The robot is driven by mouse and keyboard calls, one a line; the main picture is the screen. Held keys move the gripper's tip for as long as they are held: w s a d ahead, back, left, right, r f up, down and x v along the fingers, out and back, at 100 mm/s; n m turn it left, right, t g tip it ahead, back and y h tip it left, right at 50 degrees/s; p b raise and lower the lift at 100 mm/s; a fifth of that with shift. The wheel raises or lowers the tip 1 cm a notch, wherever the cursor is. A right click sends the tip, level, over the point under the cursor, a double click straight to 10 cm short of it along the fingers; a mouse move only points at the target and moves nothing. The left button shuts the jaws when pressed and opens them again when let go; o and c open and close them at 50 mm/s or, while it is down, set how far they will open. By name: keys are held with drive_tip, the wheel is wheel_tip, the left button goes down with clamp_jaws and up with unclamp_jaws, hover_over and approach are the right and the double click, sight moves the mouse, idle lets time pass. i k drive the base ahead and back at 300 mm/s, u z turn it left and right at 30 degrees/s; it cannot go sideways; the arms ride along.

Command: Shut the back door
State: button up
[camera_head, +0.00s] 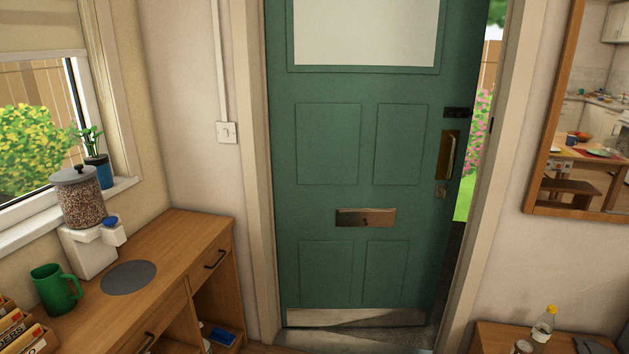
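The green back door (369,222) stands in the middle of the view, partly open. A gap shows along its right edge, with grass and pink flowers outside. A brass pull handle (449,155) is near its right edge, with a small lock plate below it and a dark bolt (457,113) above. A brass letter plate (366,217) sits at mid-height, and a metal kick plate (355,317) runs along the bottom. My gripper is not in view.
A wooden cabinet (190,254) stands at the left under the window, holding a green mug (55,290) and a jar dispenser (80,198). A low wooden table (490,338) with a bottle (543,325) is at the lower right. A mirror (585,115) hangs on the right wall.

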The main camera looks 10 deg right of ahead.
sight(362, 93)
drive_tip(key=u, duration=0.3)
drive_tip(key=i, duration=1.45)
drive_tip(key=u, duration=0.2)
